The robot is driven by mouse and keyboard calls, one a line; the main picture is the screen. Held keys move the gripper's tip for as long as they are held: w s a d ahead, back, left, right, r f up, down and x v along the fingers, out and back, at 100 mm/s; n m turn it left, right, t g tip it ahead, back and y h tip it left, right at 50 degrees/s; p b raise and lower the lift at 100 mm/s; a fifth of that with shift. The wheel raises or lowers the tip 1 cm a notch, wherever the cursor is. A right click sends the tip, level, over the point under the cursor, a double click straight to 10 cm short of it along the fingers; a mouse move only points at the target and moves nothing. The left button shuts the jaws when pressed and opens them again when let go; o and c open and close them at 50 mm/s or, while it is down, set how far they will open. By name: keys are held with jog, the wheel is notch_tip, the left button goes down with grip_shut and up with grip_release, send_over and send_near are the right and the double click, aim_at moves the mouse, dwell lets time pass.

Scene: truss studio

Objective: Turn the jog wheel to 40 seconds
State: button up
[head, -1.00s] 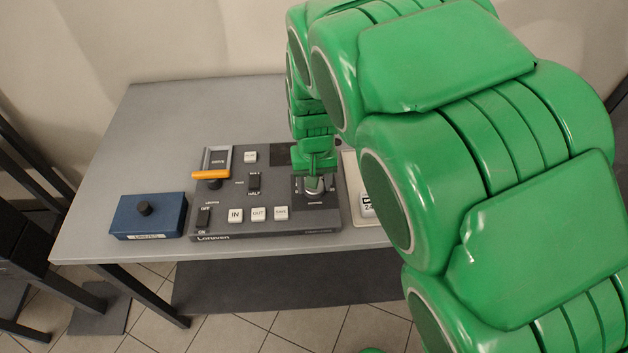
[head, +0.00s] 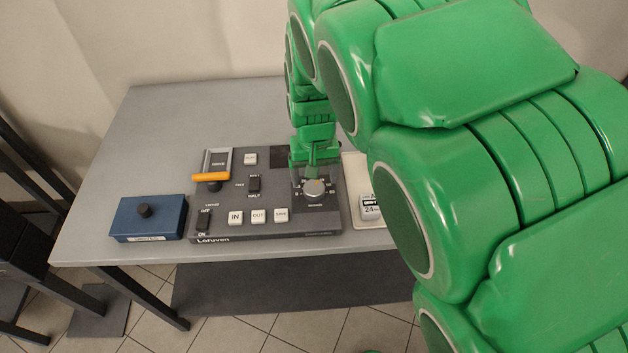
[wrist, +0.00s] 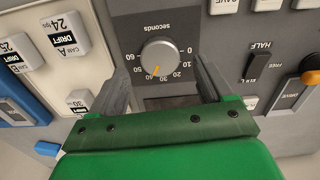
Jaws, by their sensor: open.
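The jog wheel is a round light grey knob (head: 314,188) on the right part of the dark console (head: 265,232). In the wrist view the knob (wrist: 160,57) shows upside down, with a "seconds" scale around it. Its orange pointer line points at or very near the 40 mark. My gripper (wrist: 162,68) is open, with its two dark fingers spread apart and nothing between them. The fingertips lie to either side, short of the knob, and look apart from it. In the head view my gripper (head: 314,168) is just behind the knob.
White IN, OUT and SAVE keys (head: 258,216), rocker switches and an orange-handled lever (head: 211,177) are on the console. A blue box (head: 150,218) with a black knob stands left. A pale tray (head: 352,225) with labelled white blocks lies right. The table's back left is bare.

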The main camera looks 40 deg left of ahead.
aim_at(315, 187)
notch_tip(315, 187, up, 4)
jog(key=shift+r, duration=0.15)
jog(key=shift+d, duration=0.1)
dwell(0.5)
jog(key=w+d+r+m, duration=0.1)
jog(key=d+r+m, duration=0.1)
jog(key=d, duration=0.7)
jog(key=w+d+r+m+g, duration=0.1)
jog(key=w+d+r+m, duration=0.15)
jog(key=d, duration=0.75)
jog(key=w+d+r+m, duration=0.1)
jog(key=d+r, duration=0.1)
jog(key=d, duration=0.7)
jog(key=s+d+r+m, duration=0.2)
jog(key=s+d+m, duration=0.2)
jog(key=s+d, duration=1.2)
jog(key=d, duration=0.4)
jog(key=shift+s+g, duration=0.25)
jog(key=shift+g, duration=0.15)
jog(key=shift+d, duration=0.1)
